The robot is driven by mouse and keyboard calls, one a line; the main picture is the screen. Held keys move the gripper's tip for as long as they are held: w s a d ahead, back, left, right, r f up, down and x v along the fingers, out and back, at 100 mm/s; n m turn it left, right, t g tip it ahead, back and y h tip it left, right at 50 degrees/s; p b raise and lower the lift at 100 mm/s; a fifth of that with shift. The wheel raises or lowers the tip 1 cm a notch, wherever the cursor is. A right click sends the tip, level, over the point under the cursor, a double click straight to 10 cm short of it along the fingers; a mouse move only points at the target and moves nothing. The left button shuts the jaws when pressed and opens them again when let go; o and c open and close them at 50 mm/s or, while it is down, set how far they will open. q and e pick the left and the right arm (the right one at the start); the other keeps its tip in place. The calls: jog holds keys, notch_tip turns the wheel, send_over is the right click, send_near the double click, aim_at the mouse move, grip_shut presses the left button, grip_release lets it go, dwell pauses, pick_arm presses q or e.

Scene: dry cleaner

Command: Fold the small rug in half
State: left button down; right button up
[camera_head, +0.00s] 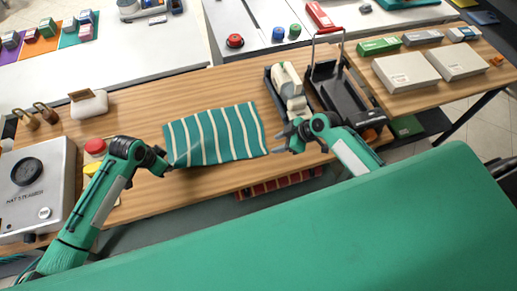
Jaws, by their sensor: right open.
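The small rug (215,135), green with pale stripes, lies spread on the wooden table in the camera_head view, a little left of the middle. Its front left corner meets my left gripper (163,162), whose dark fingers are small and partly hidden. I cannot tell whether they hold the cloth. My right gripper (282,137) is open and empty just right of the rug's right edge, with its fingers pointing left toward it.
A grey steamer box (38,185) and a red button (95,147) stand on the left. A tray with pale rolls (290,88) and a black caddy (337,88) stand right of the rug. White boxes (407,71) lie farther right. Bare wood shows behind the rug.

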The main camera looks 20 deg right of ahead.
aim_at(262, 150)
jog(key=shift+x, duration=2.8)
jog(key=shift+a+f, duration=0.1)
jog(key=shift+f, duration=0.05)
grip_shut()
jog(key=shift+r, duration=2.55)
